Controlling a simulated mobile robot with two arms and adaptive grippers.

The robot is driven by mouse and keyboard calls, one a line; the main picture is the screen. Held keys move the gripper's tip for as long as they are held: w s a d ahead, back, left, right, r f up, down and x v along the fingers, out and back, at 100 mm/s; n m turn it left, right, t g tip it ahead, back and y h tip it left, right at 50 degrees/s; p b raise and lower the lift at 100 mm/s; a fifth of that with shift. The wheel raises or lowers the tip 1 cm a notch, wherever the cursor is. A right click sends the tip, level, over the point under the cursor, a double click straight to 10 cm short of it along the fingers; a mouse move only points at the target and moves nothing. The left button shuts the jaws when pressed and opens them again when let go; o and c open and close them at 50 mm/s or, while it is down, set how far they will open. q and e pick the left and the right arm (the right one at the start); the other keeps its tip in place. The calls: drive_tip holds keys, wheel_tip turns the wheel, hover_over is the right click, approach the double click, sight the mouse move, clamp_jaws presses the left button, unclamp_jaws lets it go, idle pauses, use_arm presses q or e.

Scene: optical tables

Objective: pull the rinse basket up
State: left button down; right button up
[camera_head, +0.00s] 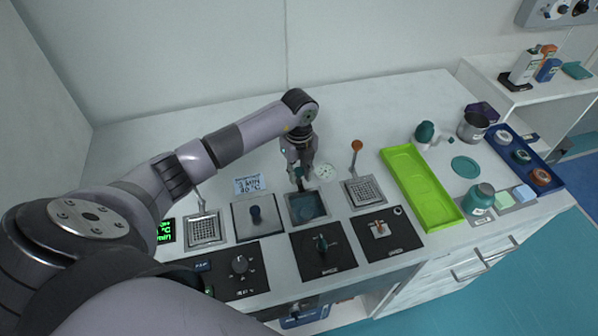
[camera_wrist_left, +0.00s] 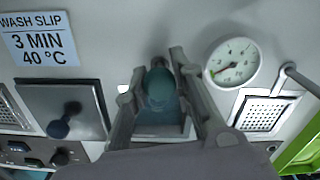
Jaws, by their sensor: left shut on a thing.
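My left gripper (camera_head: 299,187) reaches down over an open square well (camera_head: 322,217) filled with dark teal. In the left wrist view, the two fingers of the left gripper (camera_wrist_left: 163,85) stand on either side of a teal round-ended handle (camera_wrist_left: 158,82). The gripper is shut on this handle, which I take for the rinse basket's. The basket body cannot be told apart from the dark teal in the well, and the fingers partly hide it. My right gripper is not in view.
A lidded well (camera_head: 255,216) with a dark knob is left of the open well. A drain grid (camera_head: 364,191) with an orange-topped lever (camera_head: 356,147) is to its right. A round gauge (camera_wrist_left: 232,62) is close beside the gripper. A green tray (camera_head: 420,187) lies farther right.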

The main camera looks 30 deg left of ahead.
use_arm(q)
drive_tip(key=shift+r, duration=0.1)
wheel_tip(320, 180, up, 6)
drive_tip(key=p, duration=0.3)
drive_tip(key=shift+w+a, duration=0.1)
drive_tip(key=shift+w, duration=0.05)
drive_tip(key=shift+r+p, duration=0.3)
drive_tip(key=shift+r, duration=0.05)
drive_tip(key=shift+w+f, duration=0.1)
drive_tip(key=shift+f, duration=0.05)
drive_tip(key=c, duration=1.8)
unclamp_jaws()
drive_tip(key=o, duration=0.3)
drive_tip(key=shift+s, duration=0.2)
drive_tip(key=shift+o, duration=0.8)
